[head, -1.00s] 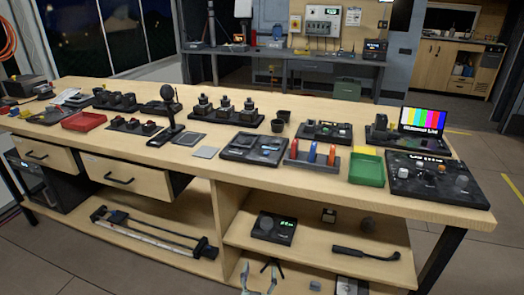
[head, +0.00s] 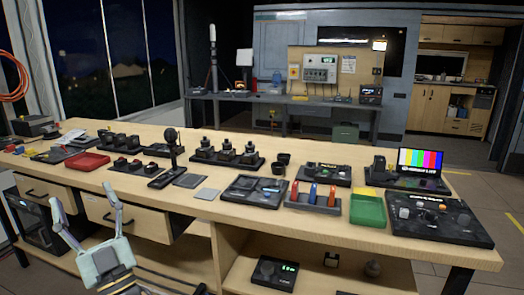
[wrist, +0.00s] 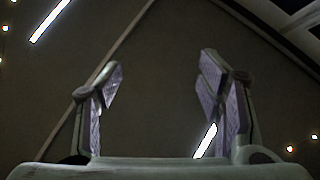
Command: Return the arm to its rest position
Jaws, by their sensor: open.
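My gripper (head: 86,203) shows at the lower left of the head view, in front of the workbench's drawers, with its fingers pointing up. The two fingers are spread apart and nothing is between them. In the wrist view my gripper (wrist: 165,85) is also open and empty, against a dark ceiling-like surface with bright light strips. The rest of my arm is mostly outside the head view.
A long wooden workbench (head: 330,225) crosses the view. It bears a red tray (head: 87,162), a green bin (head: 367,209), a black control panel (head: 440,216) and a colour-bar screen (head: 421,165). Open drawers (head: 128,218) stick out near my gripper. A grey desk (head: 280,102) stands behind.

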